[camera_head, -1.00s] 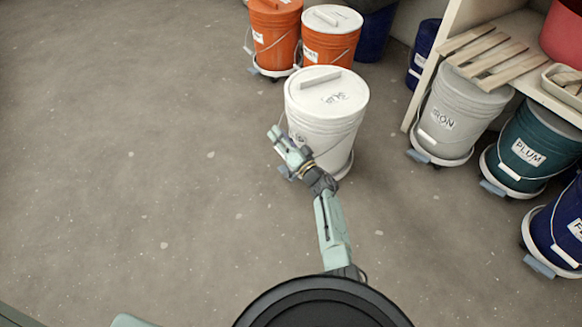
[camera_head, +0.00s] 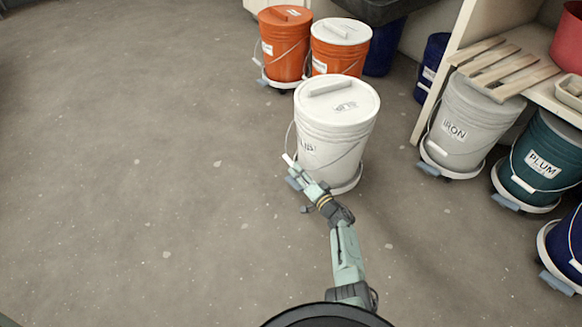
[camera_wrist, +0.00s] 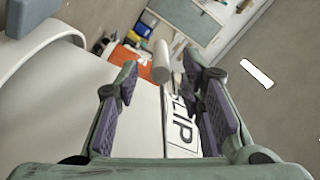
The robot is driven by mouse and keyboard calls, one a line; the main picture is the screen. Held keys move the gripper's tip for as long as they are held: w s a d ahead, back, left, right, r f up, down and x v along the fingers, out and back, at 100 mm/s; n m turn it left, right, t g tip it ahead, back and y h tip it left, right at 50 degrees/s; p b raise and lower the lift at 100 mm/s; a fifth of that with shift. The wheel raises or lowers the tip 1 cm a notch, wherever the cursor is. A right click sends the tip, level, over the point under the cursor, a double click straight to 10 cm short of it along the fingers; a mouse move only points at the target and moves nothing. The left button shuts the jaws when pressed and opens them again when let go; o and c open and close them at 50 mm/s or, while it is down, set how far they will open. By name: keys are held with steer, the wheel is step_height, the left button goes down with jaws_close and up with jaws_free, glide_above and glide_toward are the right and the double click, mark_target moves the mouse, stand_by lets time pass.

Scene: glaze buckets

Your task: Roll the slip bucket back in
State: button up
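The slip bucket (camera_head: 330,125) is white with a lid and stands upright on a round wheeled base (camera_head: 348,187) on the open floor. Its label (camera_wrist: 181,137) reads SLIP in the wrist view. My gripper (camera_head: 291,172) is at the bucket's left front side, low by the label. In the wrist view my gripper (camera_wrist: 160,74) has its two fingers apart. The white handle grip (camera_wrist: 161,60) of the bucket's wire bail shows in the gap between the fingertips. I cannot tell whether a finger touches it.
Orange buckets (camera_head: 284,45) stand behind the slip bucket. To the right, the IRON bucket (camera_head: 462,125), the PLUM bucket (camera_head: 540,160) and a dark blue bucket (camera_head: 566,240) line a wooden shelf (camera_head: 455,60). The floor (camera_head: 150,170) to the left is clear.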

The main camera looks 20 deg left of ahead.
mark_target(291, 162)
steer(key=b+x, duration=0.2)
steer(key=x, duration=0.2)
steer(key=shift+w+a+f, duration=0.15)
steer(key=shift+a+f, duration=0.05)
steer(key=shift+w+a+r, duration=0.2)
steer(key=shift+w+a, duration=0.2)
steer(key=shift+a, duration=0.05)
steer(key=shift+c, duration=0.2)
jaws_close()
